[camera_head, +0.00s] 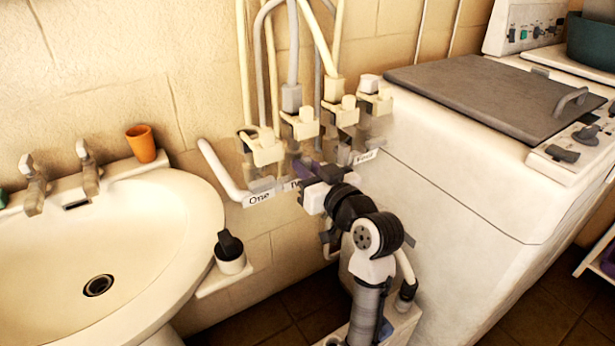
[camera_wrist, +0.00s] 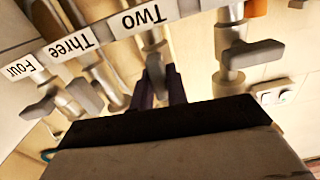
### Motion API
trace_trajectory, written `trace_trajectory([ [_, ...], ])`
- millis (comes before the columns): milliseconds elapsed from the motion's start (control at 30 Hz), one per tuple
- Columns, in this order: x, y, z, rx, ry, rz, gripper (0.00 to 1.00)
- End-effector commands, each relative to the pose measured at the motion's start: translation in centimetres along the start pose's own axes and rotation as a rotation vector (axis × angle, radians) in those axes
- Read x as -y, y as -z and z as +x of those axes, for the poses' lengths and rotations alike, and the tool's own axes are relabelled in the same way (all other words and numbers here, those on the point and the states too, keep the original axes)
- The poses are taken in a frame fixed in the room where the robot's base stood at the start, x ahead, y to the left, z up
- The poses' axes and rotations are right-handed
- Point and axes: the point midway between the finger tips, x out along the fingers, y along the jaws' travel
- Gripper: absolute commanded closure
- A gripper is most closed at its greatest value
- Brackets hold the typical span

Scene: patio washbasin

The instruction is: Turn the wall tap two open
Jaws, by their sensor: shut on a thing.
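Wall tap two is a grey tap under the white "Two" label (camera_wrist: 143,20) in the wrist view. Its handle (camera_wrist: 155,68) stands between the two dark purple fingers of my gripper (camera_wrist: 159,85), which is shut on it. In the head view my gripper (camera_head: 306,170) is at the row of taps, just right of the "One" label (camera_head: 259,198). The "Two" label is partly covered there, and my gripper and arm hide most of tap two.
Tap one (camera_wrist: 248,55) is close beside my gripper; tap three (camera_wrist: 85,97) and tap four (camera_wrist: 40,108) are on the other side. Pipes and hoses rise above. A washbasin (camera_head: 190,200) stands left, a white washing machine (camera_head: 470,160) right. An orange cup (camera_head: 141,144) is on the basin.

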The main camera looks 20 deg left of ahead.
Motion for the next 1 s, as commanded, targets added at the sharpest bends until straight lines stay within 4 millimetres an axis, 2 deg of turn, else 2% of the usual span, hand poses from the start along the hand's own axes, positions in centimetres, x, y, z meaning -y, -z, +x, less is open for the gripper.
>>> trace_trajectory([
  [300,0.04,-0.11,-0.02,0.002,0.0,-0.079,1.0],
  [733,0.05,-0.04,-0.02,0.002,0.0,-0.086,1.0],
  [767,0.05,-0.04,-0.02,0.002,0.0,-0.086,0.8],
  [800,0.05,-0.04,-0.02,0.002,0.0,-0.086,0.75],
  [900,0.04,-0.03,-0.02,0.001,0.0,-0.085,0.63],
  [1000,0.04,-0.02,-0.01,0.001,0.0,-0.085,0.63],
])
